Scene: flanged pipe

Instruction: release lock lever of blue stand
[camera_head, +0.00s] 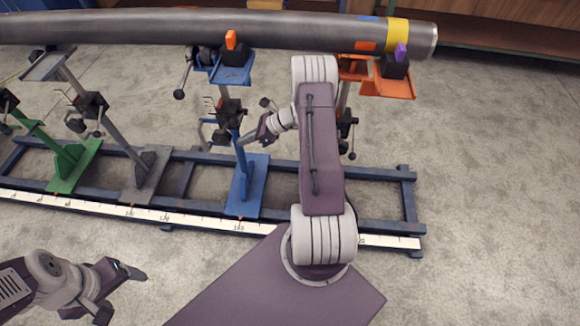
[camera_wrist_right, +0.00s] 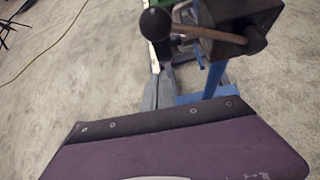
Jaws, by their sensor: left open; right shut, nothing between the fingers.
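The blue stand (camera_head: 247,185) is upright on the rail, with a black clamp block (camera_head: 229,110) on its post. In the right wrist view, its lock lever (camera_wrist_right: 200,33) is a brownish rod with a black ball knob (camera_wrist_right: 155,23), running from the black block (camera_wrist_right: 245,28). My right gripper (camera_head: 250,137) is shut and empty beside the post, just below the block. The wrist view shows the lever ahead of the gripper body; contact cannot be told. My left gripper (camera_head: 128,290) is open and empty at the lower left, far from the stand.
A long steel pipe (camera_head: 180,30) lies across the stand tops. Green (camera_head: 73,165), grey (camera_head: 145,172) and orange (camera_head: 385,84) stands are also in view. A rail with a white scale (camera_head: 190,218) runs along the floor. The concrete floor at right is clear.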

